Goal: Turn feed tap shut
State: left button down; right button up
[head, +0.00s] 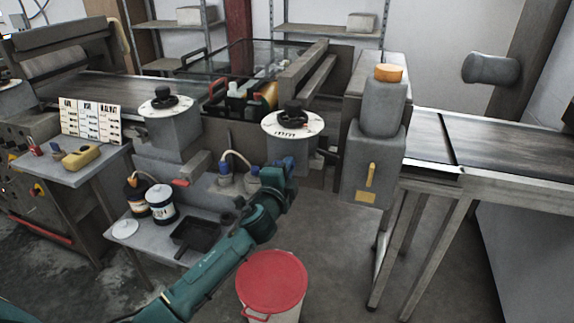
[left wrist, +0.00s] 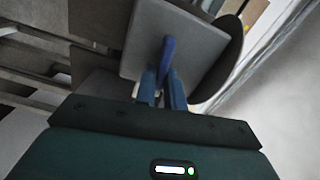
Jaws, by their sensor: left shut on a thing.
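In the left wrist view, a blue lever handle (left wrist: 167,52) stands out from a square grey block, and I take it to be the feed tap's handle. My left gripper (left wrist: 163,88) has its two blue fingers closed around the near end of this handle. In the head view, my left arm reaches up from the lower left. Its gripper (head: 284,166) is at the grey column below the right-hand white dial. There the arm and fingers mostly hide the tap. My right gripper shows in neither view.
The white dial (head: 292,124) with a black knob sits above my left gripper. A red-lidded bucket (head: 272,282) stands on the floor below. A low shelf with two jars (head: 160,204) and a black tray (head: 193,240) lies left of my forearm.

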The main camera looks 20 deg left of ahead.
pick_arm(q)
jog(key=shift+f+m, duration=0.1)
jog(key=shift+m, duration=0.7)
jog(key=c, duration=1.5)
grip_release()
jog(key=s, duration=1.3)
jog(key=shift+s+a, duration=0.1)
jog(key=shift+a, duration=0.1)
